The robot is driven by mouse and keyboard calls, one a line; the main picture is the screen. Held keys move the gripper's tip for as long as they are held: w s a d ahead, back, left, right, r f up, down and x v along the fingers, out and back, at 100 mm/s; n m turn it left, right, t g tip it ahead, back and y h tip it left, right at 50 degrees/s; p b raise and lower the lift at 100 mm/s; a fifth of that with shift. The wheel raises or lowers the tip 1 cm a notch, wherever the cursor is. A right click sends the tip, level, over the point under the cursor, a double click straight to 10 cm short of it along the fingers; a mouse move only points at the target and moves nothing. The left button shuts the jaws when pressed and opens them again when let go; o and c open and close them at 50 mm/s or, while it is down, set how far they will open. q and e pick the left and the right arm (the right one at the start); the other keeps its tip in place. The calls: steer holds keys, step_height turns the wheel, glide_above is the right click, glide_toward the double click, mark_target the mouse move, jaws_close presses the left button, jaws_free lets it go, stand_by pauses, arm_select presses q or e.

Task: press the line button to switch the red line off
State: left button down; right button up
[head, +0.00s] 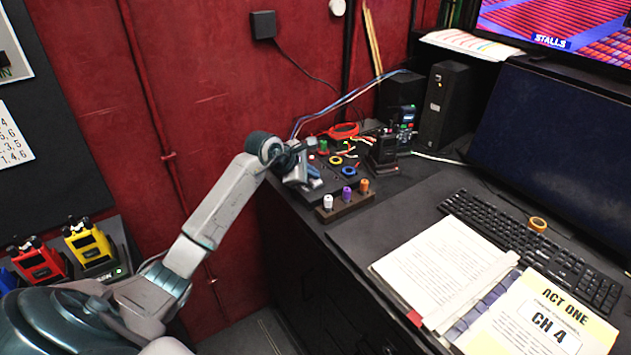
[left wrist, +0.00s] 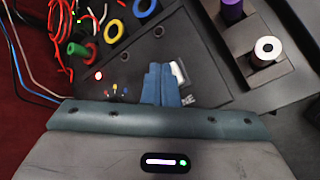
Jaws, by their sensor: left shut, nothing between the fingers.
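My left gripper (head: 310,183) is over the dark panel at the desk's left end, its blue fingers shut and empty. In the left wrist view the closed fingers (left wrist: 162,84) point at the panel, just left of a white button (left wrist: 179,72). The fingers partly cover this button and the label beside it, of which "NE" shows. I cannot tell whether the fingers touch the button. A small round light (left wrist: 98,76) glows red on the panel, left of the fingers. My right gripper is not in view.
Coloured tape rolls (left wrist: 145,8) and red cables lie behind the panel. A dark block (head: 346,204) with white, purple and orange spools stands to the right. A radio (head: 384,150) stands behind it. An open script (head: 445,262) and keyboard (head: 540,250) cover the right of the desk.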

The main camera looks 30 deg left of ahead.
mark_target(312, 181)
arm_select(q)
steer(key=shift+f, duration=0.3)
steer(key=shift+r, duration=0.1)
stand_by(0.4)
steer(key=shift+r, duration=0.8)
steer(key=shift+r+p, duration=1.25)
steer(key=shift+r, duration=1.35)
steer(key=shift+f, duration=0.1)
